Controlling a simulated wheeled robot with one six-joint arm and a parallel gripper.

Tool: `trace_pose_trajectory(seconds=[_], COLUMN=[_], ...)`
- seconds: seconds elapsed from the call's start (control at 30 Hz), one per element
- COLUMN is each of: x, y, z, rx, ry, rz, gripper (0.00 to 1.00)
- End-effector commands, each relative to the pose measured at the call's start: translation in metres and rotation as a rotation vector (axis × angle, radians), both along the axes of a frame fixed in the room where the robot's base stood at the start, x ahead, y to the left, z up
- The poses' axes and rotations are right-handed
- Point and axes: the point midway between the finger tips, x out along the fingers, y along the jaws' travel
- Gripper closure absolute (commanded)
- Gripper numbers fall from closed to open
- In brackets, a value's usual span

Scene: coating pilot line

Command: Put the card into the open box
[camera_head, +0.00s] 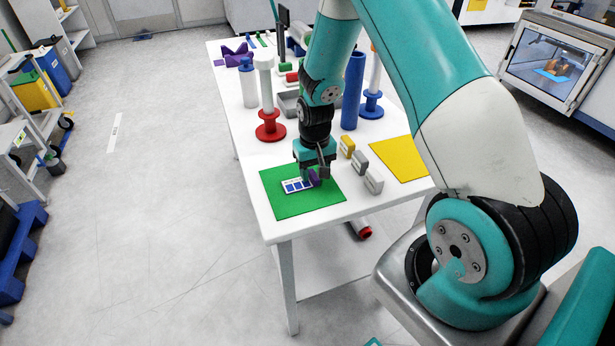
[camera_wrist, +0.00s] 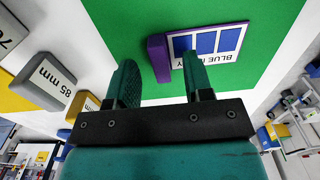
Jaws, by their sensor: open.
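The card (camera_head: 293,186) is white with blue squares and lies on a green mat (camera_head: 300,208) at the table's near end. A purple tab (camera_head: 314,177) stands at its right end. In the wrist view the card (camera_wrist: 210,45) shows part of the word BLUE, and the purple tab (camera_wrist: 158,58) appears between the finger lines, ahead of the tips. My gripper (camera_head: 320,168) is open and low over the tab; its fingers (camera_wrist: 160,75) hold nothing. A grey open-topped container (camera_head: 288,104), possibly the open box, is partly hidden behind the red spool and my arm.
Right of the mat stand a yellow block (camera_head: 347,147), a grey block (camera_head: 360,162) and a lighter block (camera_head: 373,181). A red spool (camera_head: 270,128), blue cylinder (camera_head: 353,92) and blue spool (camera_head: 371,106) stand farther back. A yellow mat (camera_head: 400,158) lies at right.

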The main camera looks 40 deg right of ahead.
Motion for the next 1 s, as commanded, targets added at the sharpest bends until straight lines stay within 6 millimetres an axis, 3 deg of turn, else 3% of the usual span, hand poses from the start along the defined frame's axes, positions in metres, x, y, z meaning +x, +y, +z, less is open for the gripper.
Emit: trace_pose_trajectory(seconds=[0.33, 0.53, 1.0], x=[0.000, 0.000, 0.001], y=[0.000, 0.000, 0.000], z=[-0.010, -0.009, 0.000], rx=[0.000, 0.000, -0.001], ry=[-0.001, 0.000, -0.003], rz=[0.000, 0.000, 0.000], gripper=[0.55, 1.00, 1.00])
